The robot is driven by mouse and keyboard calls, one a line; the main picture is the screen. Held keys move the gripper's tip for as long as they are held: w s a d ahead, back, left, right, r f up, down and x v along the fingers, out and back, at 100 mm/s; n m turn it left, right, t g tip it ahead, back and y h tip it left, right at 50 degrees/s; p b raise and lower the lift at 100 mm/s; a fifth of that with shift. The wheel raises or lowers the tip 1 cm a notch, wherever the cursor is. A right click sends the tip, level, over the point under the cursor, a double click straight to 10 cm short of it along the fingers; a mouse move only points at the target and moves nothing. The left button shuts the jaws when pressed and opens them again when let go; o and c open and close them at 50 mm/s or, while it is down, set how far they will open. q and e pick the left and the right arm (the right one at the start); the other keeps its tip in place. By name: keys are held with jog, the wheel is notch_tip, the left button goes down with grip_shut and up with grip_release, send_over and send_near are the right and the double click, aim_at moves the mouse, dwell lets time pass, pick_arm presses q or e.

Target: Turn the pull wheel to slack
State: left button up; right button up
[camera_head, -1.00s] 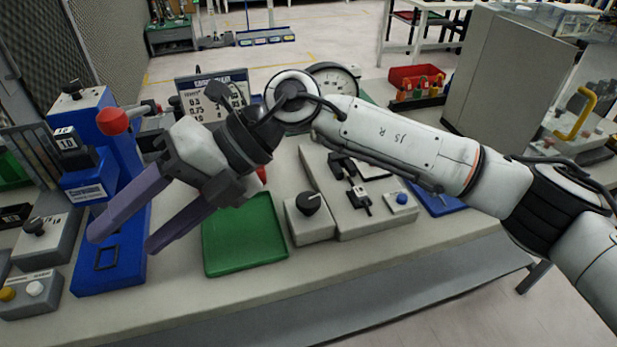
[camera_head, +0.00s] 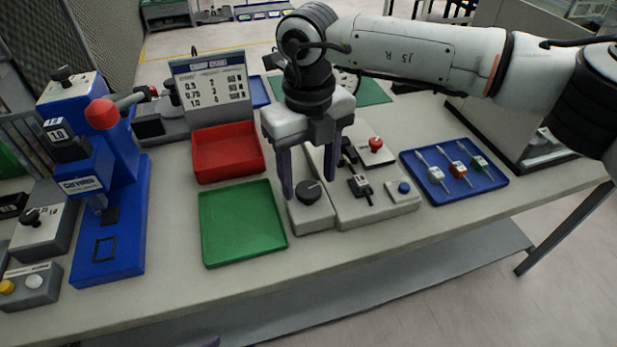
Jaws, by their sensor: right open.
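A round black knob (camera_head: 309,191) sits on top of a small grey box (camera_head: 312,217) at the middle of the bench; I take it for the pull wheel. A faint pointer mark shows on it, but I cannot read any label or setting. My right gripper (camera_head: 308,186) points down with its two dark purple fingers apart and nothing held. In the head view the knob shows between the fingertips; I cannot tell whether they touch it. My left gripper is not in view.
A green tray (camera_head: 208,222) and a red tray (camera_head: 200,172) lie left of the box. A grey fixture plate (camera_head: 385,208) adjoins it on the right, with a blue tray (camera_head: 490,186) of small tools beyond. A blue press (camera_head: 127,240) stands at the left.

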jog(key=shift+f, duration=1)
jog(key=shift+c, duration=0.3)
jog(key=c, duration=1)
